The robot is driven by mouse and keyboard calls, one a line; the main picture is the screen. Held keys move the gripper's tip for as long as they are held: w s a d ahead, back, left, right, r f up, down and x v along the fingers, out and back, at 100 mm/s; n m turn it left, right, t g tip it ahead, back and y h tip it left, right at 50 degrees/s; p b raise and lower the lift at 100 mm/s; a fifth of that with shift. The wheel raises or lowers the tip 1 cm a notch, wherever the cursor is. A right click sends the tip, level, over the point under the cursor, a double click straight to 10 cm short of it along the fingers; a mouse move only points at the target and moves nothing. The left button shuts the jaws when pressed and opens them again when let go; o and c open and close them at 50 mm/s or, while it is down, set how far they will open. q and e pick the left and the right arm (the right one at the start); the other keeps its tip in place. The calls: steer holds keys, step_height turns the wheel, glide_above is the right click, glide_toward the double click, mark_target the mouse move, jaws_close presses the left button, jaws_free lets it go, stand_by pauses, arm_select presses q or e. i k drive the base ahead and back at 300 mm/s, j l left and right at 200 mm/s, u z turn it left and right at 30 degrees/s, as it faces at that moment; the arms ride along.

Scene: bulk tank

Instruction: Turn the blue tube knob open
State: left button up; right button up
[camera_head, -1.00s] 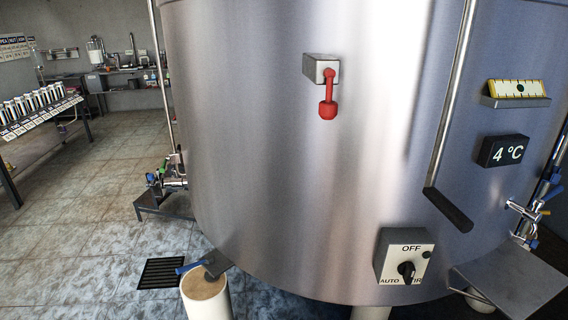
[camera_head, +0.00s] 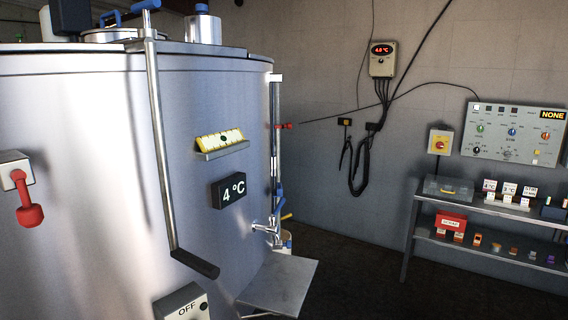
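A thin vertical tube (camera_head: 275,120) runs down the right side of the steel tank (camera_head: 100,130). A small blue knob (camera_head: 279,194) sits low on this tube, above a yellow lever (camera_head: 286,217). Beside them a metal tap (camera_head: 265,228) sticks out from the tank wall. The knob is small, so I cannot tell its exact setting. Neither of my grippers shows in this view.
A metal shelf (camera_head: 280,288) juts out below the tap. A slanted rod (camera_head: 160,150) with a dark grip and a red lever (camera_head: 29,205) are on the tank front. A rack (camera_head: 480,249) stands at the right wall. Dark floor lies between.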

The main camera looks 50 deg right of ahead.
mark_target(289, 243)
steer(key=z, duration=1.55)
steer(key=l+u, duration=0.3)
steer(key=l, duration=1.1)
steer(key=u, duration=0.5)
steer(key=i+l+u, duration=0.5)
steer(key=l+u, duration=0.2)
steer(key=i+l, duration=0.15)
steer(key=l, duration=0.15)
steer(key=i+l+u, duration=0.1)
steer(key=i+l, duration=0.15)
steer(key=l, duration=0.3)
steer(key=u, duration=0.05)
